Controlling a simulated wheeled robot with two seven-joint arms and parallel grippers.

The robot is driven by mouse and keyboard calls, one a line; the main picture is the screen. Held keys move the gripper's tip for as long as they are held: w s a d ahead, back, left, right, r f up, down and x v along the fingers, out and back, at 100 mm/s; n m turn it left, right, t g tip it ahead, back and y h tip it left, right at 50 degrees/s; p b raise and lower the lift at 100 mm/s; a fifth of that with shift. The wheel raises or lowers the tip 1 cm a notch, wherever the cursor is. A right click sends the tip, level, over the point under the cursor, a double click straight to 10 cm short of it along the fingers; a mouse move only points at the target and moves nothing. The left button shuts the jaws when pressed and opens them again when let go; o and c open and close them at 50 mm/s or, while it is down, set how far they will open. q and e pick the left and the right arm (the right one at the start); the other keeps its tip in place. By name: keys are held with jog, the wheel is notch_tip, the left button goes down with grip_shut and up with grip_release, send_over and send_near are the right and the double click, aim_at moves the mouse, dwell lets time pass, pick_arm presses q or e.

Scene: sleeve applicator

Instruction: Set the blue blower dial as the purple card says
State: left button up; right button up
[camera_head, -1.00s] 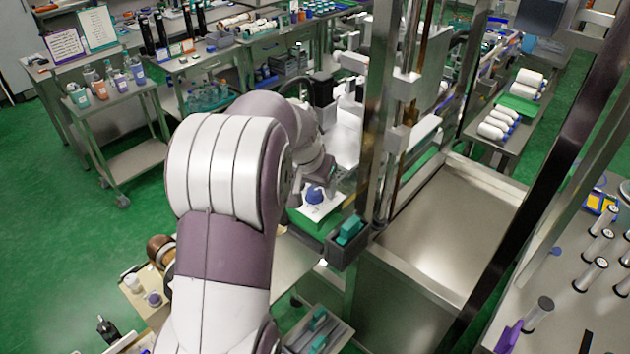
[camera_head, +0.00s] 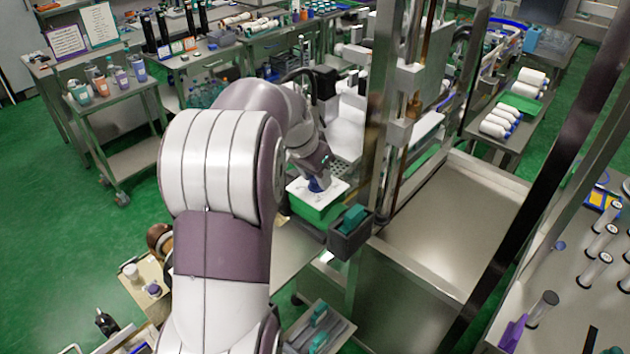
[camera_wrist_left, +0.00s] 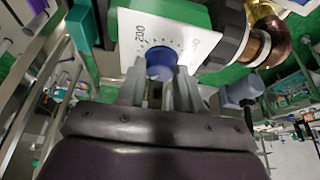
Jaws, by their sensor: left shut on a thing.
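The blue blower dial (camera_head: 319,185) sits on a white plate on top of a green box (camera_head: 312,212). In the left wrist view the dial (camera_wrist_left: 161,62) has a ring of tick marks and a printed "200" at its upper left; its pointer setting cannot be read. My left gripper (camera_wrist_left: 160,82) has its two fingers on either side of the dial, shut on it. In the head view the gripper (camera_head: 318,174) partly covers the dial. The purple-edged card (camera_head: 66,42) stands on the far-left bench; its writing is too small to read. My right gripper is not in view.
A green-edged card (camera_head: 98,27) stands beside the purple one. A dark bin with a teal item (camera_head: 349,232) and a steel post (camera_head: 371,130) are close right of the dial. In the wrist view a copper elbow and black collar (camera_wrist_left: 228,35) lie right of the dial.

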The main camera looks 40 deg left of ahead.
pick_arm(q)
jog(key=shift+f+m, duration=0.2)
jog(key=shift+m, duration=0.3)
jog(key=shift+r+m+h+b, duration=0.1)
jog(key=shift+m+h+b, duration=0.2)
jog(key=shift+m, duration=0.1)
jog(key=shift+a+r+m+h+p, duration=0.1)
jog(key=shift+r+m+h+p, duration=0.15)
jog(key=shift+m, duration=0.25)
jog(key=shift+m+h+p, duration=0.15)
jog(key=shift+m+p, duration=0.15)
jog(key=shift+m, duration=0.2)
jog(key=m+g+h+p, duration=0.1)
jog(key=m+p, duration=0.2)
jog(key=p, duration=0.2)
jog(key=shift+m, duration=0.3)
jog(key=shift+f+m+h+p, duration=0.15)
jog(key=shift+m+h+p, duration=0.25)
jog(key=shift+m+p, duration=0.4)
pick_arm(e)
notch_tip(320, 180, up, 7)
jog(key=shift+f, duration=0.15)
pick_arm(q)
jog(key=shift+f+g, duration=0.15)
jog(key=shift+g, duration=0.15)
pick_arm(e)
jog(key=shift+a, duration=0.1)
